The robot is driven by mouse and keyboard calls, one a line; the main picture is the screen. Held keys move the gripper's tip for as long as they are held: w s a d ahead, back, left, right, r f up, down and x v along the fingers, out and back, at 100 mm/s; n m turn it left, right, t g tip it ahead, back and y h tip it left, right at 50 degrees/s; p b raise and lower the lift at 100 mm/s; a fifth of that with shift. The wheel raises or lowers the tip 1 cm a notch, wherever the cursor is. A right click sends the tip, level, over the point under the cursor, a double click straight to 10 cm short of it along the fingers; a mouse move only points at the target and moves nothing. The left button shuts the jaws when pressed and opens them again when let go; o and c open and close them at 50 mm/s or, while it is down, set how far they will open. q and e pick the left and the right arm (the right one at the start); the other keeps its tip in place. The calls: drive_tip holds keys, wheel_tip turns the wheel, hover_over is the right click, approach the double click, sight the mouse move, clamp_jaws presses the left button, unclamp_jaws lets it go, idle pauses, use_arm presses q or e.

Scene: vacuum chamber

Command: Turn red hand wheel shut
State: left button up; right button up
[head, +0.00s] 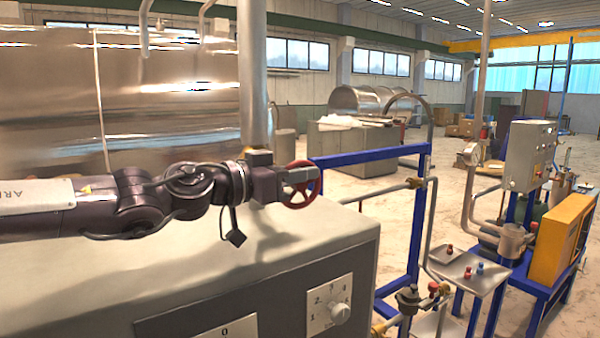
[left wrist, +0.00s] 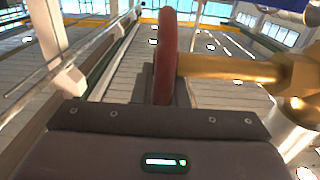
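The red hand wheel (head: 304,184) stands upright at the far right end of my left arm, above the right end of the grey cabinet. My left gripper (head: 297,176) is at its rim, and the fingers hide part of the wheel. In the left wrist view the wheel (left wrist: 166,50) is seen nearly edge-on, its rim running down between narrow dark fingers that look closed against both sides. A brass stem (left wrist: 225,68) runs from the wheel to the right into a brass valve body (left wrist: 298,75). My right gripper is not in view.
The grey cabinet (head: 330,238) with a numbered knob (head: 340,313) lies below my left arm. A large shiny tank (head: 165,90) stands behind.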

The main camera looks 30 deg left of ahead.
use_arm(q)
drive_tip(key=shift+r, duration=0.1)
clamp_jaws()
drive_tip(key=shift+w+d+g+y, duration=0.2)
drive_tip(key=shift+g+y, duration=0.1)
drive_tip(key=shift+g, duration=0.7)
drive_tip(key=g, duration=0.1)
drive_tip(key=g+y, duration=0.2)
drive_tip(key=g, duration=0.1)
drive_tip(key=shift+w+f+p, duration=0.25)
drive_tip(key=shift+w+p, duration=0.05)
drive_tip(key=shift+w, duration=0.1)
drive_tip(key=g, duration=0.2)
drive_tip(key=g+y, duration=0.1)
drive_tip(key=shift+w+d+f, duration=0.2)
drive_tip(key=shift+w+f, duration=0.05)
drive_tip(key=shift+f+g+y, duration=0.2)
drive_tip(key=shift+g+y, duration=0.3)
drive_tip(key=shift+g, duration=0.8)
drive_tip(key=o, duration=0.7)
unclamp_jaws()
drive_tip(key=shift+w, duration=0.1)
